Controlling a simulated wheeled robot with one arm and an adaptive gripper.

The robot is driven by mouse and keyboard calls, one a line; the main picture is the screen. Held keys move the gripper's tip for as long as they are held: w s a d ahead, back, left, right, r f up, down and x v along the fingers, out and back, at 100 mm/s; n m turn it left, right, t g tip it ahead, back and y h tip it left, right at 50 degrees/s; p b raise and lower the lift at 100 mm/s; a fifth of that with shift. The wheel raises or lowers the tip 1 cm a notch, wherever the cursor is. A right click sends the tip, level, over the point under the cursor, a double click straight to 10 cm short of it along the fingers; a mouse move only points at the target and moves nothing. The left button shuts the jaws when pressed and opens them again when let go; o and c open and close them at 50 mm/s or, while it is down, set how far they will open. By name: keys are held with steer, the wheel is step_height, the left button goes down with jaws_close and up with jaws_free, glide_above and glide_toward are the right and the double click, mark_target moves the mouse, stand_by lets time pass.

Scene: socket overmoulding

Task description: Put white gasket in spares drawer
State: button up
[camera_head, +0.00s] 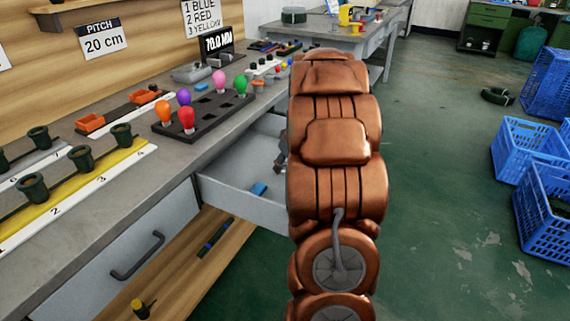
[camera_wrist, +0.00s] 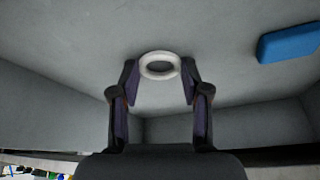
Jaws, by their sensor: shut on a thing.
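The white gasket (camera_wrist: 160,75) is a small ring between my fingertips in the wrist view. My gripper (camera_wrist: 160,82) is shut on it, with one dark finger on each side. Both are inside the open grey drawer (camera_head: 222,199), over its floor. I cannot tell whether the gasket touches the floor. In the head view my copper arm hides the gasket, most of the gripper and the drawer's right part. I see no label naming the drawer.
A blue block (camera_wrist: 288,42) lies in the drawer, right of my gripper; it also shows in the head view (camera_head: 259,189). A black rack (camera_head: 205,110) with coloured bulbs stands on the bench above. A closed drawer (camera_head: 125,262) is at left. Blue crates (camera_head: 545,215) stand on the floor at right.

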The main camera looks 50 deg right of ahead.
steer(key=shift+f, duration=0.15)
steer(key=o, duration=0.7)
steer(key=shift+r, duration=0.45)
steer(key=p+v, duration=0.2)
steer(key=v, duration=0.9)
steer(key=shift+s+r, duration=0.15)
steer(key=shift+r, duration=0.1)
